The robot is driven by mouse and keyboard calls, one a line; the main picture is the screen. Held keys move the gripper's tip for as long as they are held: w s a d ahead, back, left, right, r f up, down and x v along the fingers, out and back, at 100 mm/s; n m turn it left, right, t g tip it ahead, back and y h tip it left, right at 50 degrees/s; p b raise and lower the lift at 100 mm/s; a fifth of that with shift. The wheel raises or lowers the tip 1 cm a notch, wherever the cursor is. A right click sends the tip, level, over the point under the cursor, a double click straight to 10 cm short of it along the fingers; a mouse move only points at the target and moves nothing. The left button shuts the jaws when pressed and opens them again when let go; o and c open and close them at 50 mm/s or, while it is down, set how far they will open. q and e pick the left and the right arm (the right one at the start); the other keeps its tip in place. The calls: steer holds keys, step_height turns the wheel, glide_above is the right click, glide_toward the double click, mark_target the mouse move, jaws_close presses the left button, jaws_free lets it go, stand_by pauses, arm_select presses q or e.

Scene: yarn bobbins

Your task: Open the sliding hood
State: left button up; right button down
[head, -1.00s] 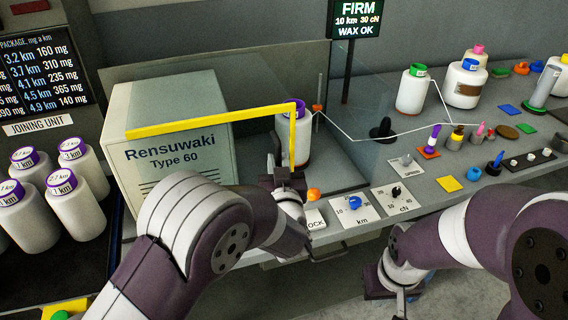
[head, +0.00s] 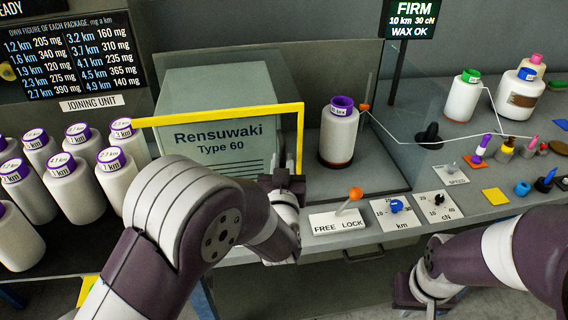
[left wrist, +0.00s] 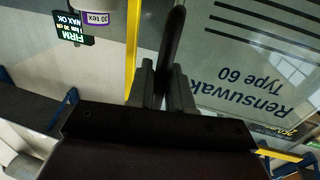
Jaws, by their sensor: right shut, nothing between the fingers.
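The sliding hood is a clear cover with a yellow frame (head: 222,113); its right-hand yellow post stands in front of the Rensuwaki Type 60 box (head: 222,135). The purple-topped bobbin (head: 338,135) stands to the right of that post. My left gripper (head: 284,181) is at the post's lower end. In the left wrist view its fingers (left wrist: 162,88) are closed around a dark bar, the hood handle (left wrist: 174,40), beside the yellow post. My right gripper (head: 408,298) is low at the front, below the bench edge, shut and empty, partly hidden by its wrist.
A FREE/LOCK plate (head: 337,222) carries an orange-knobbed lever (head: 355,194) leaning right. The km dial (head: 397,206) and cN dial (head: 437,200) sit beside it. Several purple-topped bobbins (head: 62,178) stand at left. A yarn runs right from the bobbin behind a clear panel (head: 398,110).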

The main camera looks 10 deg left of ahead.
arm_select(q)
steer(key=shift+o, duration=1.2)
steer(key=s+d, duration=0.1)
steer(key=s, duration=1.1)
steer(key=shift+s+d, duration=0.2)
steer(key=shift+s, duration=0.15)
steer(key=shift+f, duration=0.15)
